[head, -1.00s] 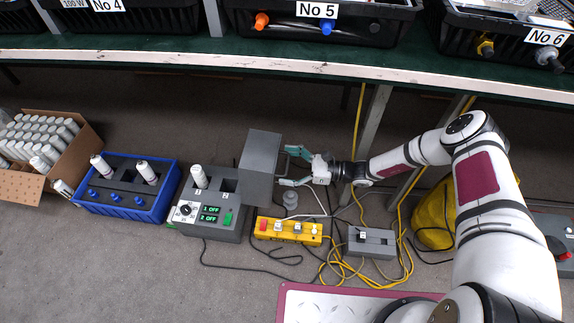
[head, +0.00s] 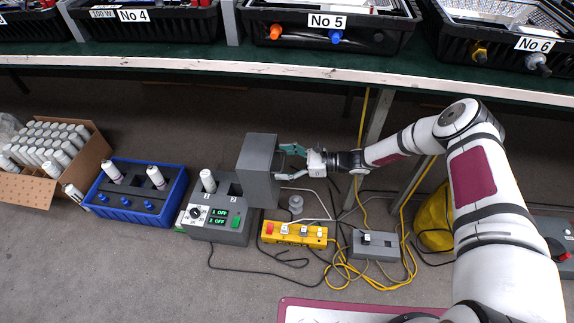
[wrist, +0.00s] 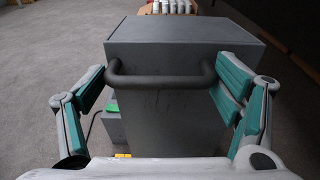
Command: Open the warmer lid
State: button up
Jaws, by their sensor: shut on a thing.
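The warmer (head: 214,229) is a grey box on the floor. Its panel reads 1 OFF and 2 OFF. A white tube (head: 208,179) stands in slot 1; slot 2 looks empty and is partly hidden by the lid. The grey box-shaped lid (head: 256,165) stands raised at the warmer's right end. Its dark bar handle (wrist: 160,80) spans its near face in the wrist view, where the lid (wrist: 165,37) fills the middle. My gripper (head: 287,163) is to the lid's right, its teal-padded fingers at both ends of the handle, shut on it.
A blue bin (head: 133,208) with white tubes and a carton of tubes (head: 72,177) are at left. A yellow power strip (head: 294,242), a grey switch box (head: 373,252) and loose cables lie below my gripper. The green bench (head: 300,65) with black bins is behind.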

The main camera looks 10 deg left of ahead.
jog(key=shift+s+a, duration=0.2)
jog(key=shift+a, duration=0.2)
jog(key=o, duration=1.4)
jog(key=shift+d+r, duration=0.1)
jog(key=shift+w+d, duration=0.1)
jog(key=shift+d, duration=0.2)
jog(key=d+r, duration=0.2)
jog(key=d, duration=0.9)
jog(key=shift+s, duration=0.3)
